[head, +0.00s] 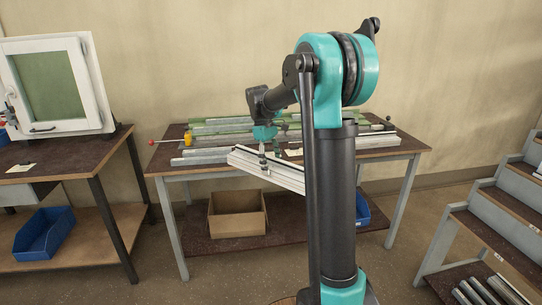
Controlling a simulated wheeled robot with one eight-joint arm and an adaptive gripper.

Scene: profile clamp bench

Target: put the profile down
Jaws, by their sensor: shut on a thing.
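My gripper (264,160) is shut on a long pale profile (243,161) in front of the middle of the bench. The profile slants from upper left down to the right, and its right part passes behind my arm. It appears to be at or just above the front edge of the bench top (172,165); I cannot tell if it touches. The fingertips are small and partly merge with the profile.
Several other profiles (205,155) and green bars lie along the bench. A yellow piece (188,138) stands at its left. A cardboard box (237,214) and a blue bin (362,211) sit on the lower shelf. A stepped rack (478,225) stands at right, a window-frame table (60,168) at left.

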